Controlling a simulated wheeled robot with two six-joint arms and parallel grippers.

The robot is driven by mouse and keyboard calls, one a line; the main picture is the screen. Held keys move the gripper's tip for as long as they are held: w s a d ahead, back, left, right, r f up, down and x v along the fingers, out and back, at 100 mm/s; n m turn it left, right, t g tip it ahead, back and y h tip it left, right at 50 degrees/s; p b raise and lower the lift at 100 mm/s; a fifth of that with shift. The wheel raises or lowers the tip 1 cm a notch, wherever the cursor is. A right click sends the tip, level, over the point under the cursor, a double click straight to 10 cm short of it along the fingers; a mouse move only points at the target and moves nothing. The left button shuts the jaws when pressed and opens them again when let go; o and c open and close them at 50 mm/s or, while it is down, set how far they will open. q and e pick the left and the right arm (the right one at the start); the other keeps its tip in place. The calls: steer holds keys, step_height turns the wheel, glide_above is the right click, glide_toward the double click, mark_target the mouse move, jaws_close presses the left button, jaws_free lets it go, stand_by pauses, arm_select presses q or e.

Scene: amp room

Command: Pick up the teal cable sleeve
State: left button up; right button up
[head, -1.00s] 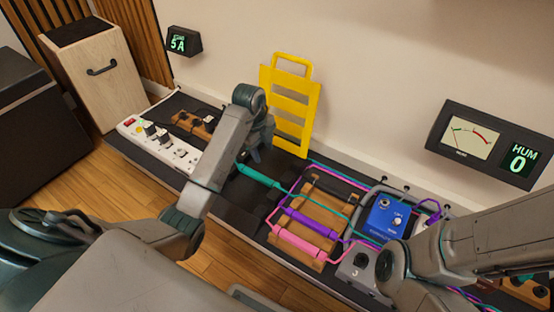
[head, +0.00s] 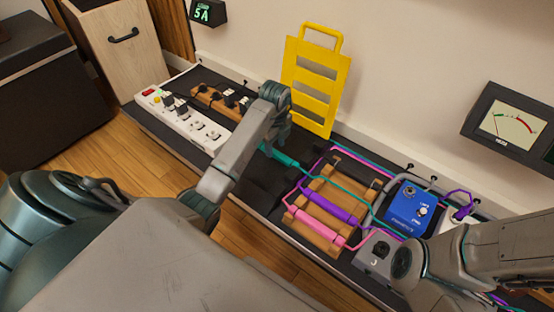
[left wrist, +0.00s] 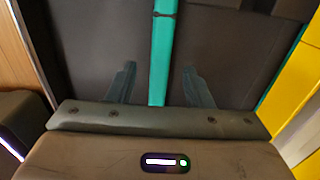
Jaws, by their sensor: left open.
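The teal cable sleeve (head: 281,157) lies on the dark pedalboard, left of the wooden rack, with a thin teal cable running from its right end. My left gripper (head: 284,128) is over the sleeve's left part, and the arm hides some of what is there. In the left wrist view the teal sleeve (left wrist: 162,50) runs down the middle between the two open fingers of my left gripper (left wrist: 160,85), with a gap on each side. It is not held. My right arm comes in at the lower right, but its gripper does not show.
A wooden rack (head: 325,235) holds purple and pink sleeves to the right. A blue pedal (head: 408,208) and a grey pedal (head: 372,257) stand beyond it. A yellow slatted panel (head: 316,80) leans on the wall behind my gripper. A white power strip (head: 183,122) lies left.

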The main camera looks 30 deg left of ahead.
arm_select(q)
step_height(320, 180, down, 2)
steer(key=shift+f+b, duration=0.15)
steer(key=shift+b, duration=0.25)
jaws_close()
steer(key=shift+r, duration=0.2)
